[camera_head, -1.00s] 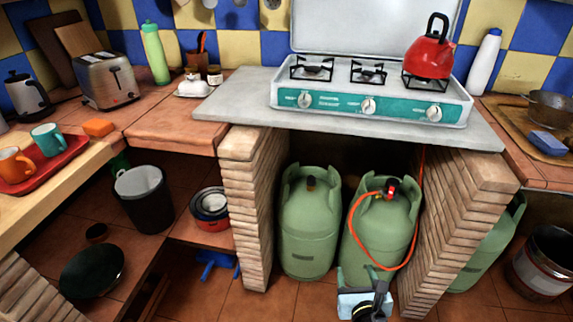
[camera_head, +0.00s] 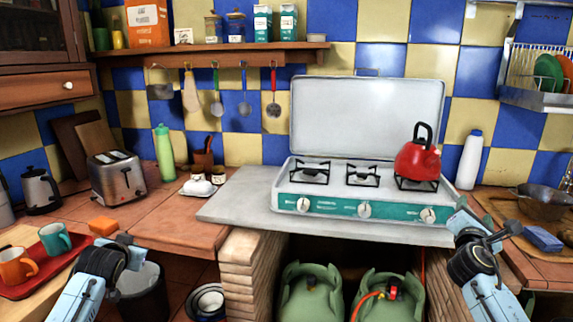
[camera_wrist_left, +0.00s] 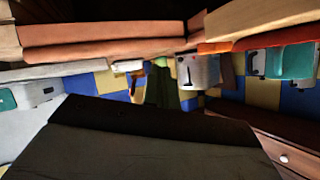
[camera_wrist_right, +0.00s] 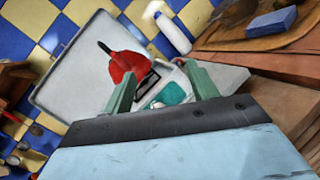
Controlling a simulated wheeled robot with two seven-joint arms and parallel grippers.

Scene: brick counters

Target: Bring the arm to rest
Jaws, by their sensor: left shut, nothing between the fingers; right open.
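My right gripper (camera_head: 486,222) is at the right in the head view, in front of the stove's right end. In the right wrist view its two green fingers (camera_wrist_right: 158,78) stand apart with nothing held between them; the red kettle (camera_wrist_right: 125,62) and part of the stove show beyond. My left gripper (camera_head: 124,241) is at the lower left, near the red tray's right side and above the dark bin. In the left wrist view its fingers (camera_wrist_left: 162,88) are together, dark and empty. Both arms come in from the bottom of the head view.
The stove (camera_head: 365,208) with the red kettle (camera_head: 417,160) stands on the grey slab. The red tray (camera_head: 66,268) holds two mugs at the left. A toaster (camera_head: 116,178) stands behind. A blue sponge (camera_head: 543,238) lies at right. Gas cylinders (camera_head: 312,295) stand below the slab.

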